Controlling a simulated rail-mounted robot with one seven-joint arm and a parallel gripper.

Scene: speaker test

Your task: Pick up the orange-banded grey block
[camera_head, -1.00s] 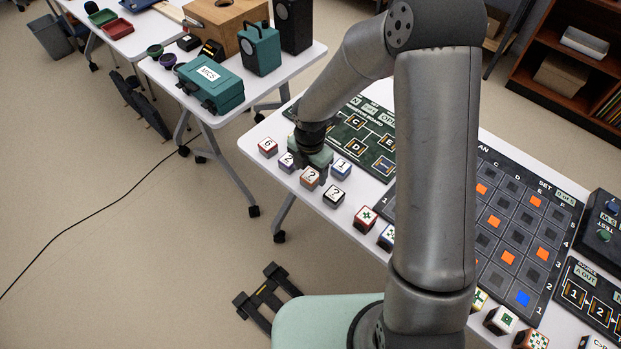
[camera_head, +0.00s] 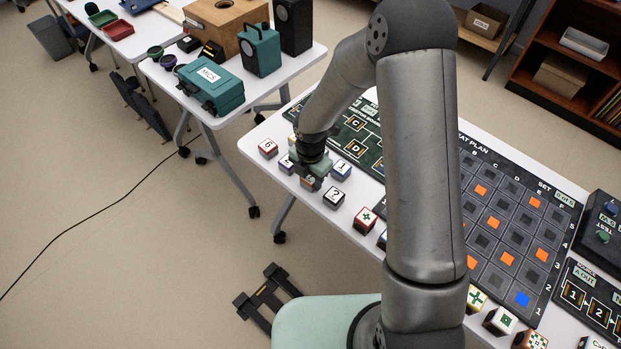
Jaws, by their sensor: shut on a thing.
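My gripper (camera_head: 312,177) is at the near-left edge of the long white table, pointing down over the row of small blocks. It is shut on the orange-banded grey block (camera_head: 307,184), of which only a small part shows below the fingers. The rest of that block is hidden by the gripper. I cannot tell whether the block touches the table.
Close by stand a purple-banded block (camera_head: 286,164), a red-banded block marked 6 (camera_head: 268,149), a blue-banded block (camera_head: 341,170) and a black-banded block (camera_head: 334,197). A dark green board (camera_head: 352,131) lies behind. The gridded board (camera_head: 505,215) lies to the right.

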